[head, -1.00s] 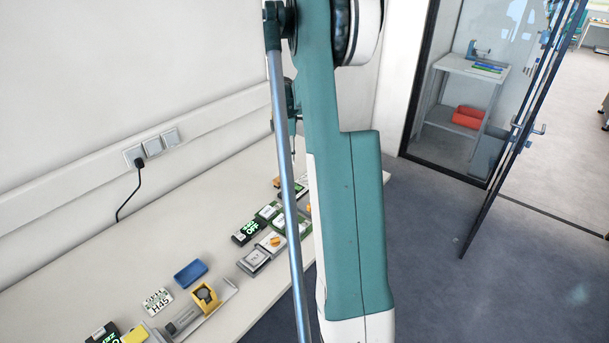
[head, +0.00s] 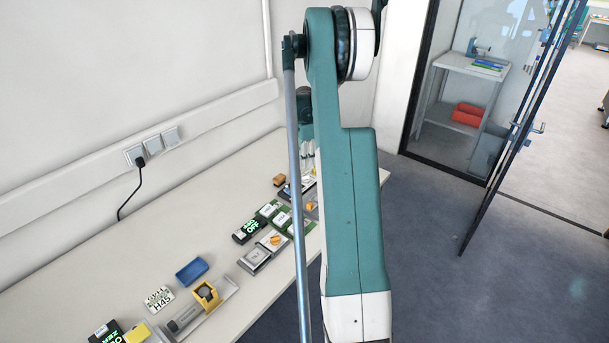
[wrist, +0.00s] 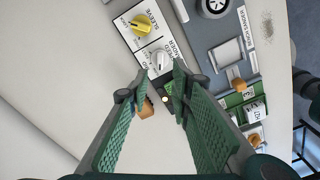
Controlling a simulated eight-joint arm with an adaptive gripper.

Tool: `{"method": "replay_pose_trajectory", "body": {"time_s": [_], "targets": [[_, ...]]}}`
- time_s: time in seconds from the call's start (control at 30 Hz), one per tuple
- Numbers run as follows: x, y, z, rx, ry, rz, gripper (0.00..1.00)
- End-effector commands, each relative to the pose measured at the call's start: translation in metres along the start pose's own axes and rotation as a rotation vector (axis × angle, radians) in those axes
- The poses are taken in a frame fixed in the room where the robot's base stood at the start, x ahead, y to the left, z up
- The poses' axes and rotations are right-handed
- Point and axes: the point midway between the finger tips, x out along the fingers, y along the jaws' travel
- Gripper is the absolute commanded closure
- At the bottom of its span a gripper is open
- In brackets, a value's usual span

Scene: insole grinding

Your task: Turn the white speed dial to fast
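The white speed dial (wrist: 161,62) sits on a white panel (wrist: 150,45) with printed lettering, in the upper middle of the wrist view. Its pointer setting is too small to read. My gripper (wrist: 160,82) is open and empty, its two green-padded fingers spread. The dial shows just beyond the fingertips and between them; I cannot tell the exact distance.
A yellow dial (wrist: 141,25) marked SLEEVE is on the same panel. An orange-brown block (wrist: 145,110) lies between the fingers' view lines. Grey and green devices (wrist: 240,85) stand to the right.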

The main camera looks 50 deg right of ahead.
Motion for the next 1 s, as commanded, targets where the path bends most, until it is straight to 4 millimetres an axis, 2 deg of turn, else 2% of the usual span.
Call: {"method": "replay_pose_trajectory", "body": {"time_s": [0.27,0.7,1.0], "targets": [[0.014,0.0,0.0,0.0,0.0,0.0,0.78],[0.064,0.0,0.0,0.0,0.0,0.0,0.78],[0.078,0.0,0.0,0.0,0.0,0.0,0.78]]}}
